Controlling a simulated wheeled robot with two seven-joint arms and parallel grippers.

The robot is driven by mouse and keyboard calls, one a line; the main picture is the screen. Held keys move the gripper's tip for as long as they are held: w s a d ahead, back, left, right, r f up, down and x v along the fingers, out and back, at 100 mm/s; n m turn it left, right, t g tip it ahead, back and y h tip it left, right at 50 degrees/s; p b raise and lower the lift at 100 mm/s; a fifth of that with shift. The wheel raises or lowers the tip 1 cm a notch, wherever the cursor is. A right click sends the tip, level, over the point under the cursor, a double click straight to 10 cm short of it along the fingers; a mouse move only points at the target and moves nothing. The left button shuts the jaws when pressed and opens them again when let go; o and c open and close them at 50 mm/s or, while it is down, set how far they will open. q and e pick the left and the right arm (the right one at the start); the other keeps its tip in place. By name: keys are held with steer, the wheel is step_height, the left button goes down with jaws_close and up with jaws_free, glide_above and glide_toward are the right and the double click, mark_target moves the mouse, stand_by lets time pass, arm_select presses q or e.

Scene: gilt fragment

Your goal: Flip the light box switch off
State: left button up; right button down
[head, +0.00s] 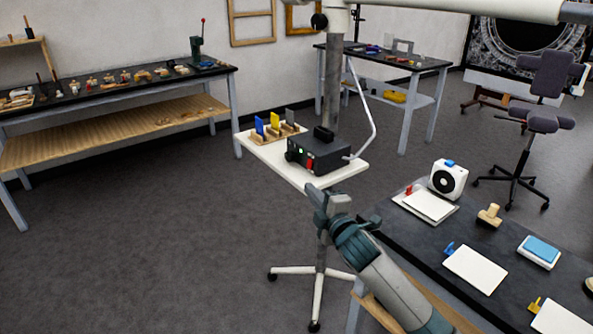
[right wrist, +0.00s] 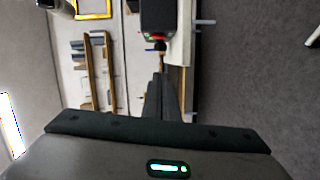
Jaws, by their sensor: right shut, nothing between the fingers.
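The light box (head: 325,157) is a black box on a white stand tray (head: 352,171). My right gripper (head: 318,191) is shut and empty, just in front of and below the box front in the head view. In the right wrist view its closed fingers (right wrist: 160,88) point at the front of the light box (right wrist: 158,18), where red and green show. The fingertips are close to a small knob there; I cannot tell whether they touch. My left gripper is not in view.
A wooden rack with blue, yellow and grey plates (head: 275,128) stands beside the box on the tray. A pole (head: 332,85) rises behind the box. A dark table (head: 402,232) with cards, a stamp and a white fan-like device (head: 448,179) stands at right.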

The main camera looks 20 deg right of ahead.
mark_target(309, 180)
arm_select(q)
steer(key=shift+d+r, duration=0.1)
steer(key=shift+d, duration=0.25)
arm_select(e)
steer(key=shift+r, duration=0.15)
steer(key=w, duration=0.3)
steer(key=w+d+p, duration=0.1)
steer(key=w, duration=0.3)
steer(key=w+d+p, duration=0.1)
steer(key=w, duration=0.3)
steer(key=shift+d+f, duration=0.1)
steer(key=shift+f, duration=0.3)
steer(key=shift+w+d+f+p, duration=0.1)
steer(key=shift+w+d+p, duration=0.1)
steer(key=shift+p, duration=0.1)
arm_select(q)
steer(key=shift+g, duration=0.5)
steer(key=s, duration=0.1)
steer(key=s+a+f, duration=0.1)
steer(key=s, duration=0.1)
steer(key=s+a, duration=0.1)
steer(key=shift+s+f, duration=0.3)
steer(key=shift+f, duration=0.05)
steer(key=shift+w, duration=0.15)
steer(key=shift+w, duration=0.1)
arm_select(e)
steer(key=shift+d+f, duration=0.1)
steer(key=shift+d, duration=0.05)
